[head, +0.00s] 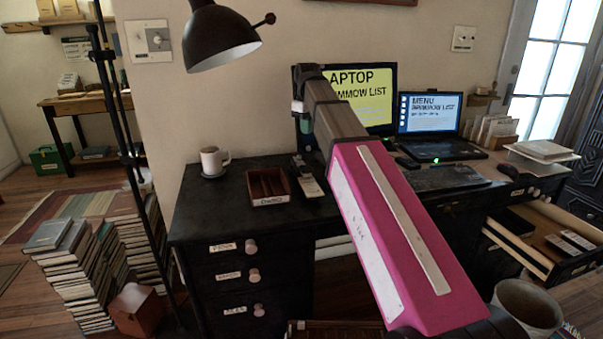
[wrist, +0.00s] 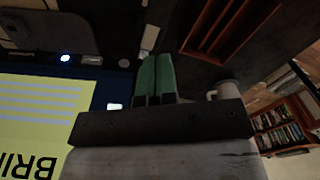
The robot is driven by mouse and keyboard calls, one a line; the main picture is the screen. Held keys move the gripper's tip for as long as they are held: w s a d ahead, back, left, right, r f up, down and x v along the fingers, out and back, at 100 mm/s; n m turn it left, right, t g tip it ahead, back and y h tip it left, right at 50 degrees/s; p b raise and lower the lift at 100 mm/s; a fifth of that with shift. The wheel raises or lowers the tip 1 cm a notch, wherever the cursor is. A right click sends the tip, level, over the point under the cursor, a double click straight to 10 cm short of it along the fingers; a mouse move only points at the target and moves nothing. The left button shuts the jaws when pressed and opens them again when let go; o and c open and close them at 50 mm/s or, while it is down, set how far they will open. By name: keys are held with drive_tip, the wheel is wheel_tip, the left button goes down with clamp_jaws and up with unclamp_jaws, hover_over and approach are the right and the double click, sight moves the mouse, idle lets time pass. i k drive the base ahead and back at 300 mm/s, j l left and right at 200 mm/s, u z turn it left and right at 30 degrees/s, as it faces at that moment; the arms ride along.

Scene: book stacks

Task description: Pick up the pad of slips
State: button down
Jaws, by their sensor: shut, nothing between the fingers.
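What looks like the pad of slips (head: 311,188), small and pale, lies on the dark desk just right of the wooden tray. A pale piece that may be the same pad (wrist: 149,38) shows beyond my fingertips in the wrist view. My gripper (head: 305,124) is above the desk, in front of the monitor's left edge, higher in the picture than the pad. In the wrist view my green fingers (wrist: 155,58) are together with nothing between them. My pink arm hides part of the desk to the right.
The open-topped wooden tray (head: 268,201) and a mug (head: 214,161) stand left of the pad. A monitor (head: 368,96) and laptop (head: 436,126) stand behind and right. A lamp (head: 215,38) hangs over the left side. An open drawer (head: 545,240) juts out at right.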

sight(311, 188)
drive_tip(key=k, duration=1)
